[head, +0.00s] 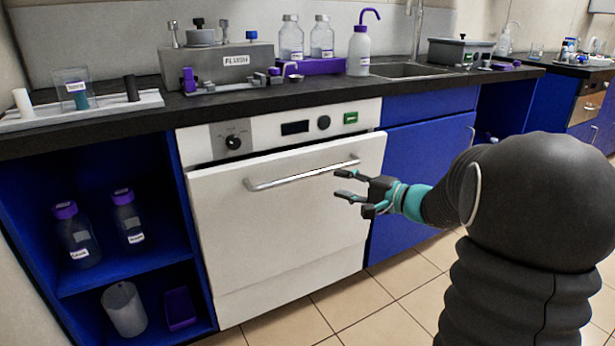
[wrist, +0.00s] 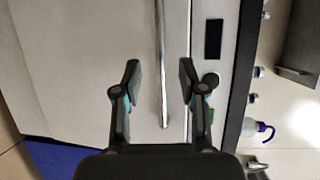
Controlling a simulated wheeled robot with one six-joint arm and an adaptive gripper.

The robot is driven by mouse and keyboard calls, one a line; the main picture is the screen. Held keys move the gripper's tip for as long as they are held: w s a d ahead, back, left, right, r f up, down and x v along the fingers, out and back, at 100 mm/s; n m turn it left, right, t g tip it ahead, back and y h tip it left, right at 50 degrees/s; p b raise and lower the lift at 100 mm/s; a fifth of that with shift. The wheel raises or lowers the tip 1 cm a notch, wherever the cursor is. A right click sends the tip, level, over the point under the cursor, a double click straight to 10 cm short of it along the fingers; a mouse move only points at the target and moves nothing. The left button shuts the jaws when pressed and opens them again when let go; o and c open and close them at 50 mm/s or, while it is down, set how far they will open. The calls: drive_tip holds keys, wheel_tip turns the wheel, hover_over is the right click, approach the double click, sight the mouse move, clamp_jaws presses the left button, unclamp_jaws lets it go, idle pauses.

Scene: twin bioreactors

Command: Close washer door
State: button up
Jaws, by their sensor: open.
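The white washer door (head: 275,225) is in the middle of the head view. Its top edge seems to lean out a little from the control panel, with a thin dark gap, so it looks slightly ajar. Its silver bar handle (head: 290,178) runs across the upper part. My gripper (head: 342,184) is open and empty in front of the door's right half, near the handle's right end. In the wrist view my gripper (wrist: 160,70) points at the door (wrist: 90,60), and the handle (wrist: 162,95) shows between its fingers. I cannot tell any contact.
The control panel (head: 290,126) sits above the door, under the dark worktop (head: 120,135). Blue open shelves (head: 130,277) with bottles stand at left, a closed blue cabinet (head: 425,165) at right. The tiled floor (head: 350,308) in front is clear.

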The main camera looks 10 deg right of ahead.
sight(310, 176)
drive_tip(key=x, duration=1.1)
drive_tip(key=shift+w, duration=0.15)
clamp_jaws()
drive_tip(key=shift+a, duration=0.15)
